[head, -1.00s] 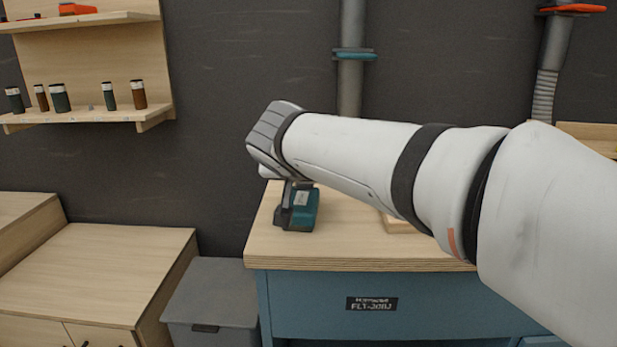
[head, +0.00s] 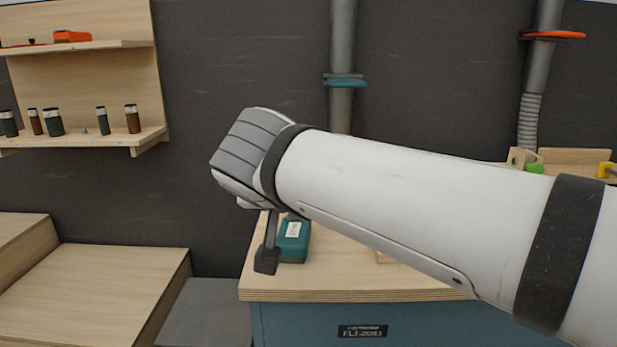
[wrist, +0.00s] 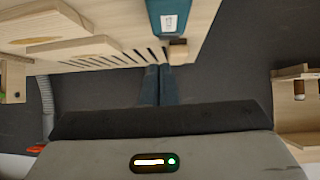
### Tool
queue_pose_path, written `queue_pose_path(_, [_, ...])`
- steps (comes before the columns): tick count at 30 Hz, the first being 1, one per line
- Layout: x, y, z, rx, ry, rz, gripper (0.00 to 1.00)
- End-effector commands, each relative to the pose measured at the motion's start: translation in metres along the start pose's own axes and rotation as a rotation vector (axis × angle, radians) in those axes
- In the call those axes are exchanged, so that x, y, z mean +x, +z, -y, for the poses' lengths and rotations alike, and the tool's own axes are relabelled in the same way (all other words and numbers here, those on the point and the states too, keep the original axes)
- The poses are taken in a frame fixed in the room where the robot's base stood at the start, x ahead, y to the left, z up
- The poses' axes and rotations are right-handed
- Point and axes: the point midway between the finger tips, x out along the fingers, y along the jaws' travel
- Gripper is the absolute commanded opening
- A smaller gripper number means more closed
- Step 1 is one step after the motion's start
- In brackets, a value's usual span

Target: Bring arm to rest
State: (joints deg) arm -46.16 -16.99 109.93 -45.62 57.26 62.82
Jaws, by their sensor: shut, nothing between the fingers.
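My gripper (head: 266,260) hangs below the wrist in the head view, its dark fingers pointing down over the front-left of the blue workbench's wooden top (head: 330,280). In the wrist view my gripper (wrist: 158,72) shows as two dark fingers side by side, shut with nothing between them. My white arm crosses the head view from the lower right. A teal box-like item (head: 294,242) with a white label sits on the bench just right of the fingers. It also shows in the wrist view (wrist: 170,20), apart from the fingertips.
A wall shelf (head: 80,140) at the left holds several small bottles and an orange item. A low wooden cabinet (head: 90,290) and a grey bin (head: 208,312) stand left of the bench. Grey pipes run up the dark wall. My arm hides part of the bench top.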

Motion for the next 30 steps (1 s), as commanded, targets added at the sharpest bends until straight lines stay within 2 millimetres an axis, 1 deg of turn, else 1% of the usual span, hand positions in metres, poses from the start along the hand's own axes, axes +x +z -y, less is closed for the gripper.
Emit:
queue_pose_path(1, [-0.005,-0.009,-0.014,-0.009,0.021,0.031,0.0])
queue_pose_path(5, [-0.008,-0.009,-0.056,-0.051,0.067,0.152,0.0])
queue_pose_path(6, [-0.009,-0.007,-0.069,-0.064,0.077,0.194,0.0])
queue_pose_path(9, [-0.015,0.001,-0.101,-0.086,0.091,0.295,0.0])
queue_pose_path(11, [-0.021,0.006,-0.118,-0.092,0.092,0.354,0.0])
queue_pose_path(12, [-0.026,0.01,-0.129,-0.094,0.091,0.392,0.0])
queue_pose_path(15, [-0.04,0.02,-0.154,-0.092,0.077,0.48,0.0])
queue_pose_path(18, [-0.057,0.029,-0.174,-0.079,0.052,0.557,0.0])
queue_pose_path(21, [-0.073,0.039,-0.189,-0.061,0.021,0.616,0.0])
queue_pose_path(25, [-0.088,0.049,-0.199,-0.038,-0.017,0.661,0.0])
queue_pose_path(30, [-0.095,0.058,-0.206,-0.021,-0.042,0.684,0.0])
